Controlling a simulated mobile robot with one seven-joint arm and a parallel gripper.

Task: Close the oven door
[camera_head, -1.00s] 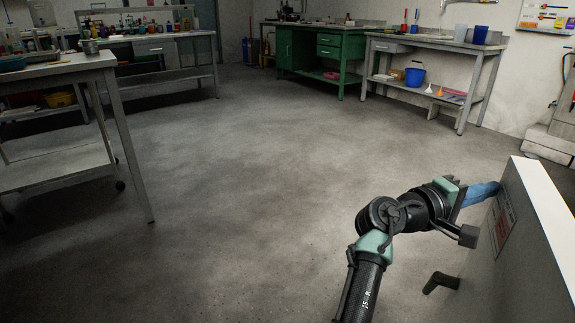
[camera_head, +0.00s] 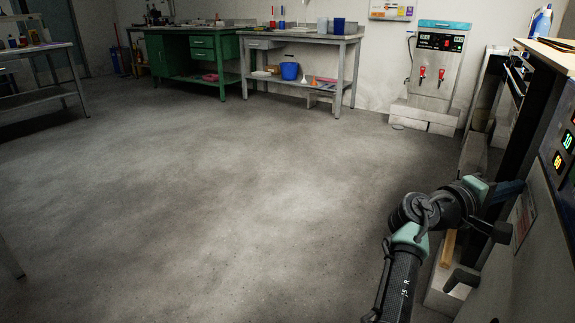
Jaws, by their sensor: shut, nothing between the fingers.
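The oven door (camera_head: 535,258) is the grey panel at the right edge, with a red and white label on it and a dark handle (camera_head: 462,280) sticking out to the left. A control panel with lit digits (camera_head: 565,150) sits just above the door. My gripper (camera_head: 510,190) is at the upper part of the door, beside the label, with its blue fingers shut and holding nothing. The fingers appear to touch or nearly touch the door face. The door looks close to the oven front; whether it is flush I cannot tell, as its far edges are out of view.
A wooden-topped bench (camera_head: 550,52) with a blue bottle (camera_head: 540,22) stands beyond the oven. Workbenches, one green (camera_head: 180,58), line the back. The floor (camera_head: 220,200) in the middle is clear.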

